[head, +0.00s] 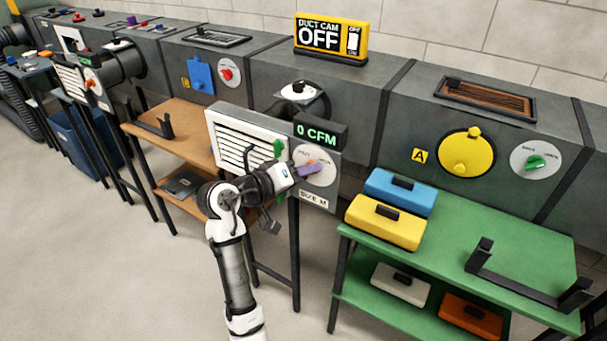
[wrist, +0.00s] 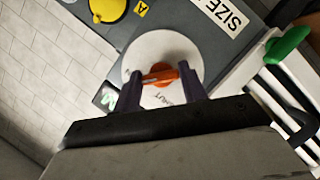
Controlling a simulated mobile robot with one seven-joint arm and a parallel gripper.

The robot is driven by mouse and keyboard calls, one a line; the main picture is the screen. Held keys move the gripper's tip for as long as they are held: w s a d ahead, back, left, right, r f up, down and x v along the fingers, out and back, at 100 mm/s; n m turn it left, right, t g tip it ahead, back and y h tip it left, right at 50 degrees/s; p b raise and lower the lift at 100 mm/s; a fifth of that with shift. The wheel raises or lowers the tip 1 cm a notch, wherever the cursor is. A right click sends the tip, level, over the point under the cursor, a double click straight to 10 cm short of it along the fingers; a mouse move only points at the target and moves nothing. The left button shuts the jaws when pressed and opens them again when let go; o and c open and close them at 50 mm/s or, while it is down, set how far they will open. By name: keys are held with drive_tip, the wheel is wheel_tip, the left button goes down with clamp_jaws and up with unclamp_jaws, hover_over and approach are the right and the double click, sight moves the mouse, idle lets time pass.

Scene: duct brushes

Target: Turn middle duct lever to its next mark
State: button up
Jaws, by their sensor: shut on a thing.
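The middle duct lever is an orange handle (wrist: 160,77) on a round white dial (wrist: 158,50) with printed marks, seen upside down in the wrist view. In the head view the same dial (head: 322,179) sits under a black "0 CFM" display (head: 316,135) and above a "SIZE M" label (head: 313,200). My gripper (head: 307,170) reaches the dial from the left. Its dark purple fingers (wrist: 158,90) stand on both sides of the orange handle and are shut on it. The fingers partly hide the dial's lower marks in the wrist view.
A white louvred grille (head: 235,140) with a green handle (head: 279,149) is left of the dial. A yellow sign (head: 331,37) reads "DUCT CAM OFF". A green table (head: 455,235) with blue and yellow boxes stands right; a wooden table (head: 185,135) stands left.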

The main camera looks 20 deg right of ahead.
idle(0.4)
drive_tip(key=o, duration=1)
drive_tip(key=b+v, duration=0.1)
drive_tip(key=v, duration=1.3)
drive_tip(key=shift+d, duration=0.1)
